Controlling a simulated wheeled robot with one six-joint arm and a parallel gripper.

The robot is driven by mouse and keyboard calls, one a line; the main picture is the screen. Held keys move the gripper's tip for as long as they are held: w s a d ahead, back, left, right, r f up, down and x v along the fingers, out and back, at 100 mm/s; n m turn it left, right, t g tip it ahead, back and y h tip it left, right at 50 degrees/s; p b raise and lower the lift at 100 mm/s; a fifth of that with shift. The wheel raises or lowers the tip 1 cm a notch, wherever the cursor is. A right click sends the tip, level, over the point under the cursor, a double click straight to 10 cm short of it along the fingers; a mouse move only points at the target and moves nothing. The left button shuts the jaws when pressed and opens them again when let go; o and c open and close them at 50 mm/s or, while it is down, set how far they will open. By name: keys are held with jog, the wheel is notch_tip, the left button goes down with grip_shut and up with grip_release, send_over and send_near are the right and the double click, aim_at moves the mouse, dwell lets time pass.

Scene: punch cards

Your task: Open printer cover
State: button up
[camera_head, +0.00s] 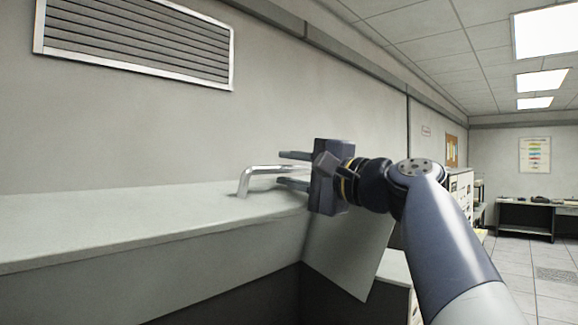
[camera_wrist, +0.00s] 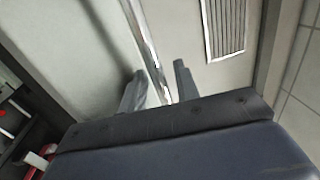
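The printer cover (camera_head: 120,220) is a broad pale grey panel across the left and middle of the head view, with a bent metal handle (camera_head: 262,170) near its right end. The handle also shows in the wrist view as a shiny bar (camera_wrist: 146,42) running down between the fingers. My gripper (camera_head: 293,168) is open, with one finger above the handle and one below it in the head view. In the wrist view my gripper (camera_wrist: 158,82) has its fingers apart on either side of the bar. I cannot tell whether either finger touches it.
A louvred vent (camera_head: 135,45) is on the wall behind the cover. A pale panel (camera_head: 345,250) hangs below my gripper at the cover's right end. At the far right a desk (camera_head: 525,215) stands by the back wall, with open tiled floor (camera_head: 515,270) before it.

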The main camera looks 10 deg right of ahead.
aim_at(303, 199)
grip_shut()
jog(key=shift+f, duration=0.1)
dwell(0.5)
jog(key=f+b, duration=0.1)
jog(key=b, duration=0.1)
jog(key=s+d+f+b, duration=0.1)
jog(key=b, duration=0.1)
jog(key=shift+s+f+t, duration=0.25)
jog(key=shift+f+t, duration=0.05)
jog(key=shift+t+y, duration=0.4)
jog(key=shift+y, duration=0.1)
jog(key=s+d+f+b, duration=0.1)
jog(key=b, duration=0.1)
jog(key=s+f+b, duration=0.1)
jog(key=b, duration=0.2)
jog(key=shift+s+d+f, duration=0.25)
jog(key=shift+d+f, duration=0.15)
